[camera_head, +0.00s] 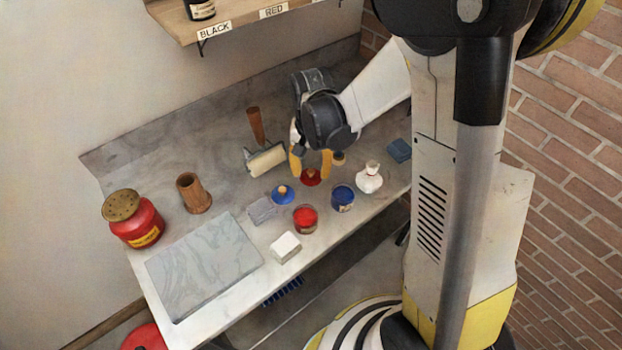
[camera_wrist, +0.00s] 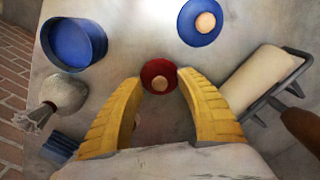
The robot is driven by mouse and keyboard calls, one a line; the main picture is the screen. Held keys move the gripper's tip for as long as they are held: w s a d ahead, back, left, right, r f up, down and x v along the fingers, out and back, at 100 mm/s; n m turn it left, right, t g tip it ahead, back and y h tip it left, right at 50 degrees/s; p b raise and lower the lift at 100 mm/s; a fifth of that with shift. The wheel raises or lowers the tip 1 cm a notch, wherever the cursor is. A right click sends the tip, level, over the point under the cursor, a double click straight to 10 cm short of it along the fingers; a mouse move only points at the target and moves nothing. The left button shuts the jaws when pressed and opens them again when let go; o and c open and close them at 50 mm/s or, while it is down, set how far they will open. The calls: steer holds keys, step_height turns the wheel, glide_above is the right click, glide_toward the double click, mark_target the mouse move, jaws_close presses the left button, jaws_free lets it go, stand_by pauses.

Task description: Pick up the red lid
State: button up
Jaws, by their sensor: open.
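The red lid (camera_wrist: 159,76) is a small red disc with a round wooden knob. In the wrist view it lies on the grey bench top just beyond and between my fingertips. It also shows in the head view (camera_head: 311,178), partly behind the yellow fingers. My gripper (camera_wrist: 158,86) is open, its two yellow fingers apart on either side of the lid, with nothing held. In the head view my gripper (camera_head: 311,166) points down at the bench over the lid. I cannot tell whether the fingers touch the lid.
A brayer roller (camera_wrist: 262,82) lies close to the right finger. A blue lid (camera_wrist: 200,22) is beyond, and a blue pot (camera_wrist: 74,44) and a white bottle (camera_wrist: 64,92) are left. An open red pot (camera_head: 305,218) stands nearer the bench's front edge, by a white block (camera_head: 286,248).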

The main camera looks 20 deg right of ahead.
steer(key=shift+f, duration=0.2)
steer(key=shift+c, duration=0.6)
jaws_close()
